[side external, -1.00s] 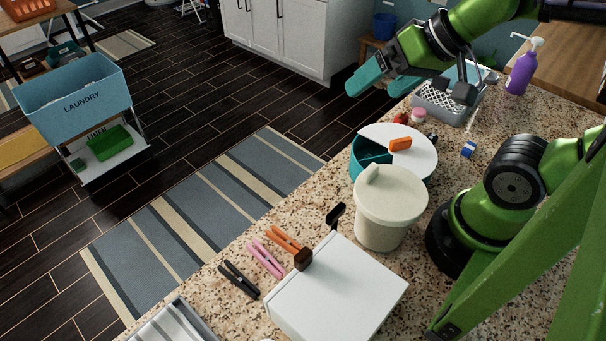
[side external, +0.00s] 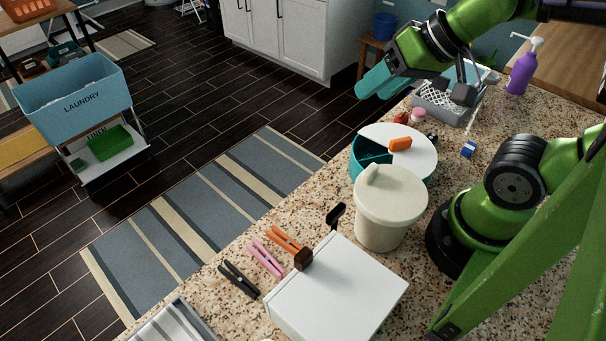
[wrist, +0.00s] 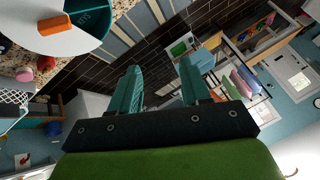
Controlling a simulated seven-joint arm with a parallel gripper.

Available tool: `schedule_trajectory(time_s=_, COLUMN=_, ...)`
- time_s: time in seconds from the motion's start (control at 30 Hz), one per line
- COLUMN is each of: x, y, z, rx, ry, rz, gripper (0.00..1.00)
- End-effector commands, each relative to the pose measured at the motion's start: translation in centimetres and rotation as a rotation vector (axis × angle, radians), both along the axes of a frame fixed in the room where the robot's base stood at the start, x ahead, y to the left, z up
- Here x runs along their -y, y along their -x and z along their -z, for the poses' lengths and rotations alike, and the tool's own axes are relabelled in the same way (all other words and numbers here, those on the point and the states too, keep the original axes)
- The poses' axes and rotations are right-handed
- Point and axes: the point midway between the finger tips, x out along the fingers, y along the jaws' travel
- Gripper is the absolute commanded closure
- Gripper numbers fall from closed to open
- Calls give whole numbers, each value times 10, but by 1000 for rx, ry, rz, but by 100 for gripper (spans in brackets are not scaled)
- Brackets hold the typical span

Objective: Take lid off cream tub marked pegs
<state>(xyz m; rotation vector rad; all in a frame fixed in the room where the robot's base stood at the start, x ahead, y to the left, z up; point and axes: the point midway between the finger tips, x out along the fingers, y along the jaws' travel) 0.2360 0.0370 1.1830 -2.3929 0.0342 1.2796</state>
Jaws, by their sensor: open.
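The cream tub (side external: 383,226) stands upright on the speckled counter, with its cream lid (side external: 391,190) on top. The lid has a raised tab-like handle at its left edge. No pegs marking shows on the side in view. My gripper (side external: 374,84) is open, with teal fingers, up at the back of the counter, well apart from the tub. In the wrist view my gripper (wrist: 160,88) has its two fingers spread with nothing between them. The tub does not show in the wrist view.
A round teal box with a white cover (side external: 415,148) and orange handle stands just behind the tub. A white box (side external: 337,290) and several clothes pegs (side external: 265,258) lie in front. A grey basket (side external: 440,105) and purple pump bottle (side external: 521,72) are behind.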

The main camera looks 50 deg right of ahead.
Motion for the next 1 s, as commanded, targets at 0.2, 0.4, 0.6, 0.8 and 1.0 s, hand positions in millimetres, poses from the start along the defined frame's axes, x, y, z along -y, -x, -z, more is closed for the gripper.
schedule_trajectory(time_s=0.2, x=-42, y=-4, z=-13, rx=-108, ry=236, rz=-457, gripper=53)
schedule_trajectory(time_s=0.4, x=-60, y=9, z=-32, rx=-197, ry=532, rz=-1068, gripper=53)
schedule_trajectory(time_s=0.6, x=-62, y=23, z=-52, rx=-241, ry=689, rz=-1560, gripper=53)
schedule_trajectory(time_s=0.8, x=-58, y=36, z=-61, rx=-241, ry=717, rz=-1810, gripper=53)
schedule_trajectory(time_s=1.0, x=-57, y=38, z=-44, rx=-232, ry=718, rz=-1870, gripper=53)
